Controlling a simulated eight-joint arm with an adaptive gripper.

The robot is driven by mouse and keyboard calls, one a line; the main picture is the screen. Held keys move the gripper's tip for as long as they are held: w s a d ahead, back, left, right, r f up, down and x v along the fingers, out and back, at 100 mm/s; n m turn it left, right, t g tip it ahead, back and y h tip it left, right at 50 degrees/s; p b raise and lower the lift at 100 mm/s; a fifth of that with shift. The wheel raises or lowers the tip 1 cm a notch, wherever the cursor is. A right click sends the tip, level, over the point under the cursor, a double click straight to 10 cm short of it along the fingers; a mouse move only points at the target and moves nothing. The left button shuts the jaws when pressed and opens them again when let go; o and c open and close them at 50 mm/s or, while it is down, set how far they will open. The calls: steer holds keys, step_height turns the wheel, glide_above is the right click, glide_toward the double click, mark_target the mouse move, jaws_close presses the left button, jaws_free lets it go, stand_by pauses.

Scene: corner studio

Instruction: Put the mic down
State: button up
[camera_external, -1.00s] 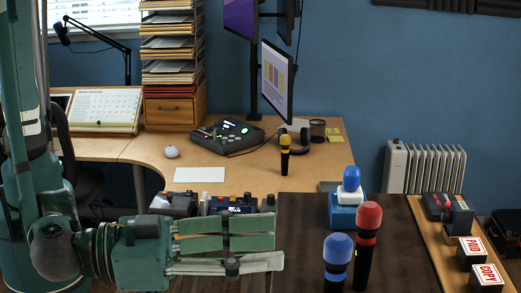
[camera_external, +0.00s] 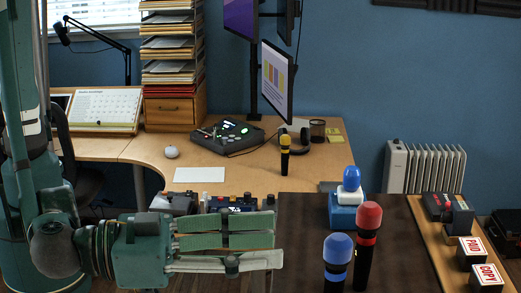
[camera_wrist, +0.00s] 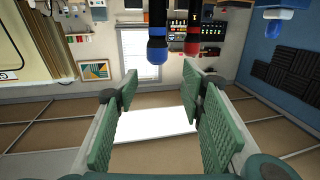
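Several upright mics are in the external view. A red-topped mic (camera_external: 367,235) and a blue-topped mic (camera_external: 338,250) stand side by side on the dark tabletop (camera_external: 305,225). A smaller yellow-topped mic (camera_external: 285,155) stands on the wooden desk (camera_external: 245,180). A blue-topped object (camera_external: 351,180) is on a blue and white base (camera_external: 347,210); I cannot tell what it is. My gripper (camera_external: 275,242) points right, left of the two mics and apart from them. In the wrist view, my gripper (camera_wrist: 163,90) is open and empty. The blue (camera_wrist: 157,45) and red (camera_wrist: 192,45) mic heads show beyond it.
Stamps marked PAID (camera_external: 472,250) and COPY (camera_external: 487,277) sit on a wooden strip at the right. A control box (camera_external: 228,135) and a white sheet (camera_external: 199,175) lie on the desk. Dark tabletop is clear left of the mics.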

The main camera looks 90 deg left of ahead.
steer(key=a+r+m+g+y, duration=0.1)
steer(key=a+r+g, duration=0.15)
steer(key=a, duration=1.45)
steer(key=a+r+g, duration=0.1)
steer(key=a+g, duration=0.3)
steer(key=a, duration=1.3)
steer(key=s+a+f+g+h, duration=0.1)
steer(key=s+a+g, duration=0.2)
steer(key=s+a, duration=0.9)
steer(key=s+a+f+h, duration=0.1)
steer(key=s+a, duration=0.2)
steer(key=s, duration=0.5)
steer(key=s+a+f+m+h, duration=0.1)
steer(key=s+a, duration=0.3)
steer(key=s, duration=0.4)
steer(key=shift+a+f+g+h, duration=0.2)
steer(key=shift+f+g+h, duration=0.2)
steer(key=shift+h, duration=0.3)
steer(key=shift+f, duration=0.1)
step_height(320, 180, down, 6)
steer(key=b, duration=0.5)
steer(key=shift+r+b, duration=0.2)
steer(key=shift+b, duration=0.2)
